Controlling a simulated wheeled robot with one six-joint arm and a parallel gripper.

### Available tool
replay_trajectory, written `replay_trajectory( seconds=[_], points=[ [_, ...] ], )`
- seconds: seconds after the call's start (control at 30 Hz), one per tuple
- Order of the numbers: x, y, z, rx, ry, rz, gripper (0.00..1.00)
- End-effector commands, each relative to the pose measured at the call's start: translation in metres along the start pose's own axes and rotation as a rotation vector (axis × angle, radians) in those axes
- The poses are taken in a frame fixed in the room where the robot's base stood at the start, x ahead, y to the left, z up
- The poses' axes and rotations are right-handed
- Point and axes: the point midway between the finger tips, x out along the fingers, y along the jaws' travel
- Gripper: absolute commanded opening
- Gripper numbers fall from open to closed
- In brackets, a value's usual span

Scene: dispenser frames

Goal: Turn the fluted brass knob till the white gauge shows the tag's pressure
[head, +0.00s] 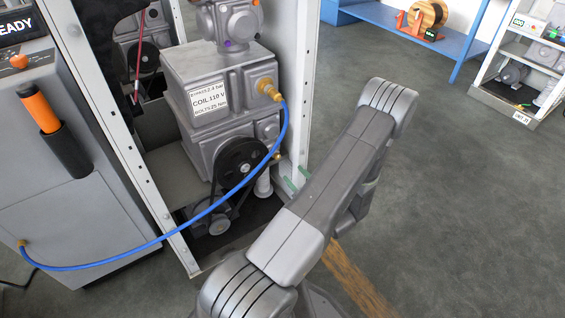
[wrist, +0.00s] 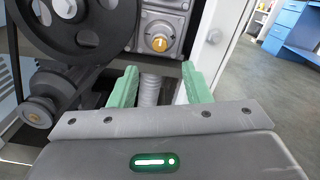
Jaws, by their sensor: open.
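The white tag (head: 209,100) is on the grey machine housing in the cabinet. Its first line seems to end in 2.4 bar, in small print; below are COIL 110 V and BOLTS 25 Nm. A round brass part (wrist: 159,44), probably the knob, faces me from a grey block in the wrist view; its fluting is unclear. It also shows small in the head view (head: 277,156). My gripper (wrist: 160,87) is open, its green fingers apart and below the brass part, not touching it. The fingers also show by the cabinet post in the head view (head: 297,179). I cannot make out a white gauge.
A black pulley and belt (head: 241,160) stand left of the brass part. A blue hose (head: 150,244) runs from a brass fitting (head: 268,89) across the cabinet front to a grey console (head: 60,180). A white post (head: 302,90) stands close by. A ribbed grey cylinder (wrist: 150,90) shows between my fingers.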

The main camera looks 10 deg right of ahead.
Motion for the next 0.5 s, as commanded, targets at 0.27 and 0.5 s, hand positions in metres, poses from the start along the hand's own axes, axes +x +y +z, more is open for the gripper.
replay_trajectory(
  seconds=[0.27, 0.5],
  points=[
    [0.055, 0.002, -0.001, -0.002, -0.002, 0.004, 0.44],
    [0.084, 0.001, -0.001, 0.000, -0.001, 0.002, 0.44]
  ],
)
